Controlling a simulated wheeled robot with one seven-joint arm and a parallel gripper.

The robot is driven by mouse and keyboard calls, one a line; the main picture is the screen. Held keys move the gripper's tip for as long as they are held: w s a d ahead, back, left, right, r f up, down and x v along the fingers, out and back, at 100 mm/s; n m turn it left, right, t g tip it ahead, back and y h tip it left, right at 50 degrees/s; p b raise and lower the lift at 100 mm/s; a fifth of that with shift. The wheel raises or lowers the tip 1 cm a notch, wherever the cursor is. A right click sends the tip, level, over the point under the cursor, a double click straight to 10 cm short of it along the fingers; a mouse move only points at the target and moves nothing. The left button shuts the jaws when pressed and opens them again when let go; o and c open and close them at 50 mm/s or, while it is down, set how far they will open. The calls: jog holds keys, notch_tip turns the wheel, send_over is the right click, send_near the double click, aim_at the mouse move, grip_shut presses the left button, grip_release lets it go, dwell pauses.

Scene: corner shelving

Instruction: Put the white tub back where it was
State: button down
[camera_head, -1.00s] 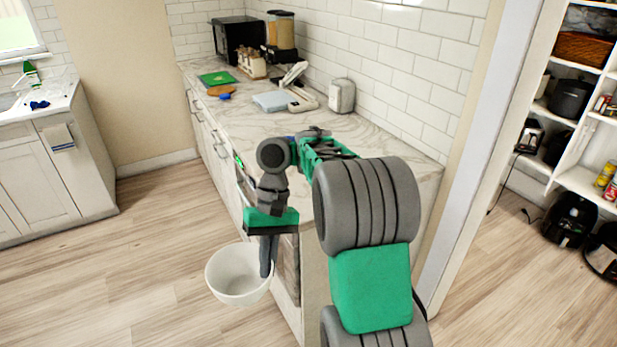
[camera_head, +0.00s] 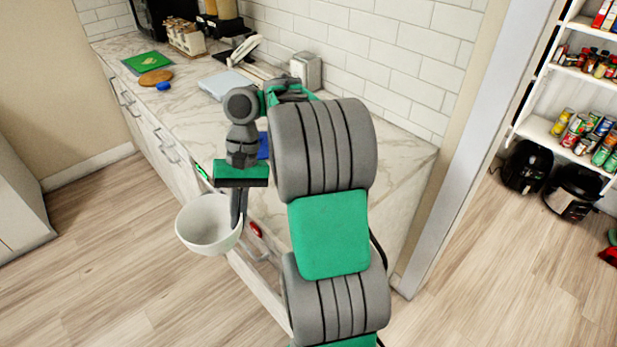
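The white tub (camera_head: 203,232) is a round, deep, bowl-like vessel, open side up. My gripper (camera_head: 238,222) points down with its fingers at the tub's right rim, shut on it. The tub hangs above the wooden floor, in front of the counter's drawer side. The far finger is partly hidden by the rim.
Through the doorway at right, a pantry shelf (camera_head: 540,130) holds several cans, with black appliances (camera_head: 526,166) on the floor below. Open floor lies at left.

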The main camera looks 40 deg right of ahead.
jog(key=s+d+r+m+t+p, duration=0.2)
jog(key=s+d+r+m, duration=0.2)
jog(key=s+d+m, duration=0.25)
jog(key=s+d+r+m+t+h+p, duration=0.1)
jog(key=s+d+r+m+t+p, duration=0.3)
jog(key=d, duration=0.4)
jog(key=s+d+r+m+t+p, duration=0.1)
jog(key=s+d+r+m, duration=0.3)
jog(key=s+d+m, duration=0.3)
jog(key=w+f, duration=0.4)
jog(key=w+d+f, duration=0.1)
jog(key=w+f, duration=0.3)
jog(key=w, duration=0.1)
jog(key=w+f, duration=0.4)
jog(key=w, duration=0.1)
jog(key=shift+w+d+f, duration=0.15)
jog(key=shift+w+f, duration=0.05)
jog(key=shift+f, duration=0.4)
jog(key=shift+f, duration=0.1)
